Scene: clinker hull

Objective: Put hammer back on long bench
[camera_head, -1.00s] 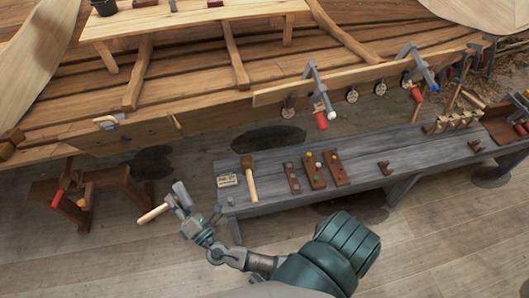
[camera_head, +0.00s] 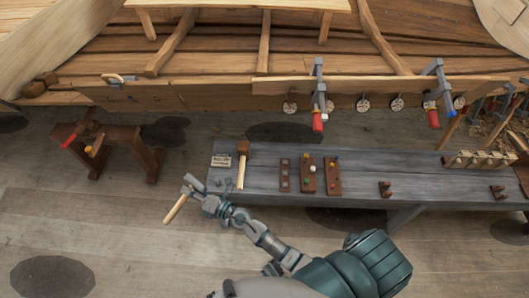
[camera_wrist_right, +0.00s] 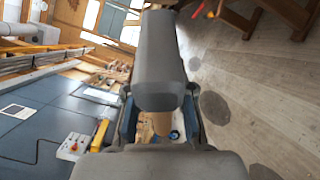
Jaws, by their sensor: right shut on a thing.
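The hammer has a grey head (camera_head: 193,181) and a pale wooden handle (camera_head: 175,208). My right gripper (camera_head: 203,193) is shut on it and holds it just off the left end of the long grey bench (camera_head: 370,180). The handle slants down and to the left, over the floor in the picture. In the right wrist view the grey head (camera_wrist_right: 158,60) fills the middle, in front of the gripper fingers (camera_wrist_right: 158,122), and hides much of the grip. My left gripper is not in view.
On the bench lie a wooden mallet (camera_head: 242,165), a small label card (camera_head: 221,160), several brown blocks (camera_head: 307,177) and a pale rack (camera_head: 480,160). A brown sawhorse (camera_head: 125,150) stands left. The hull (camera_head: 180,95) runs behind. The bench top right of the blocks is partly bare.

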